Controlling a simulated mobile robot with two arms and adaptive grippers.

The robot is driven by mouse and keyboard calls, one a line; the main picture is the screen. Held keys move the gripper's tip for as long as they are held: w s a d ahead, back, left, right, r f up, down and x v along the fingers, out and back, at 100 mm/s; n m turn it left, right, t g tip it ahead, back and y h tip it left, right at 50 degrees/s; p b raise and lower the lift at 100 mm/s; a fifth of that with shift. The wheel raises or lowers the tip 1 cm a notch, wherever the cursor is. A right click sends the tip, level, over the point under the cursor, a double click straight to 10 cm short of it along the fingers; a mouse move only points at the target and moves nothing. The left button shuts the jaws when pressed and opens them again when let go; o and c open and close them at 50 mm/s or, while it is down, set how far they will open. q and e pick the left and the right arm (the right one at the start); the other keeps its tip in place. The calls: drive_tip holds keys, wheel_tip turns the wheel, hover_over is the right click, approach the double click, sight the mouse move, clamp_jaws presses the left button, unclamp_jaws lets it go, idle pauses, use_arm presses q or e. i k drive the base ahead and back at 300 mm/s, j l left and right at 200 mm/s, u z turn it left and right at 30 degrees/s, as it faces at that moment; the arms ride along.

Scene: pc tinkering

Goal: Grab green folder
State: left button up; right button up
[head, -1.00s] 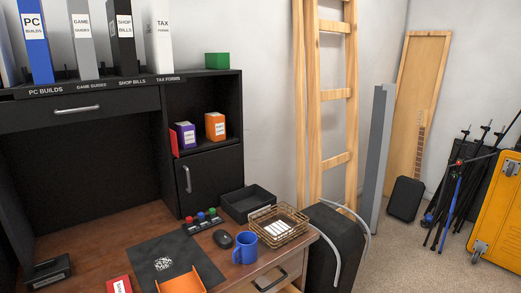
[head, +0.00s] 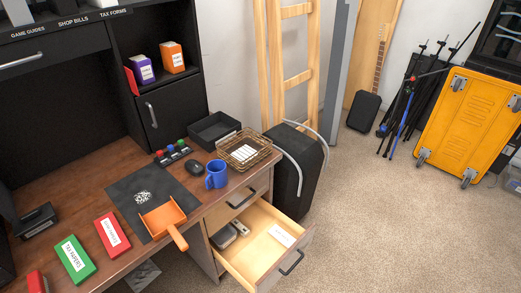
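A green folder box (head: 75,259) with a white label that seems to read "TAX PAPERS" lies flat on the wooden desk at the lower left of the head view. A red labelled box (head: 112,233) lies just to its right, with a small gap between them. Neither of my grippers shows in the head view, and nothing is seen touching the green folder.
Part of another red box (head: 37,282) sits left of the green one. A dark mat (head: 130,200) holds an orange scoop (head: 163,218). A blue mug (head: 216,174) stands near the edge. A drawer (head: 296,257) stands open at the desk's front. Carpet (head: 400,220) is free to the right.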

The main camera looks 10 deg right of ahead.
sight(80, 267)
drive_tip(key=u, duration=1.4)
